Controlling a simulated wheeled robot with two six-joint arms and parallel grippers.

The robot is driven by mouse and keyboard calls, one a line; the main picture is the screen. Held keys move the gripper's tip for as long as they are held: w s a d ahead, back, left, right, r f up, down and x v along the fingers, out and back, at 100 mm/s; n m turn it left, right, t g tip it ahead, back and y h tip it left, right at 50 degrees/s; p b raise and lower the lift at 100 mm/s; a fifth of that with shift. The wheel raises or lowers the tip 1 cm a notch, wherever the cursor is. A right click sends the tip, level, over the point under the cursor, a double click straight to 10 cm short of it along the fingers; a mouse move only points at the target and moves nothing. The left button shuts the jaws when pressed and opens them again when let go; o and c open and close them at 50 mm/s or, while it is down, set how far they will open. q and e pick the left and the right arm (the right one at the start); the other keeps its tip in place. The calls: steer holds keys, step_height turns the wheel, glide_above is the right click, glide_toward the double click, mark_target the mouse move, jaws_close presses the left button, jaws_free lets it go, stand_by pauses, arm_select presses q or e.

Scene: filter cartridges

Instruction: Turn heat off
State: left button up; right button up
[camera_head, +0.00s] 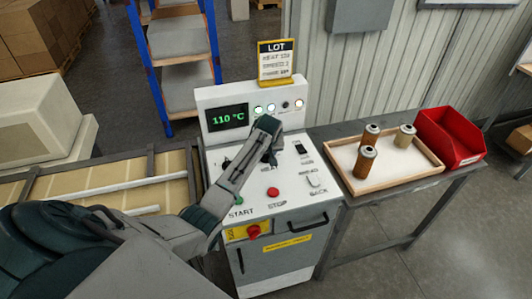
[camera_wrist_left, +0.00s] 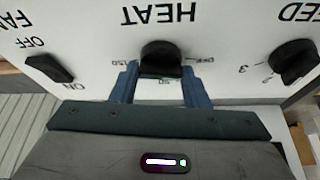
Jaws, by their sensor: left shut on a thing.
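The HEAT knob (camera_wrist_left: 161,55) is a black dial on the white panel, and it shows upside down in the left wrist view. Small marks beside it include 150 at the left and OFF at the right. My left gripper (camera_wrist_left: 160,74) has a blue finger on each side of the knob and is shut on it. In the head view my left gripper (camera_head: 268,157) reaches down to the panel and mostly hides the knob. The exact pointer direction is hard to tell. The display (camera_head: 228,118) reads 110 °C in green. My right gripper is not in view.
In the wrist view a FAN switch (camera_wrist_left: 49,68) and a SPEED knob (camera_wrist_left: 292,61) flank the HEAT knob. A red STOP button (camera_head: 273,192) sits nearer the panel's front. A wooden tray (camera_head: 408,175) with brown and tan cartridges and a red bin (camera_head: 449,139) stand at the right.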

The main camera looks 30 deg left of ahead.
arm_select(q)
steer(key=shift+w+r, duration=0.15)
steer(key=shift+r, duration=0.05)
steer(key=o, duration=0.9)
steer(key=shift+o, duration=0.4)
steer(key=shift+f, duration=0.1)
steer(key=b+v, duration=0.3)
steer(key=v, duration=0.8)
steer(key=shift+b, duration=0.35)
steer(key=shift+f, duration=0.2)
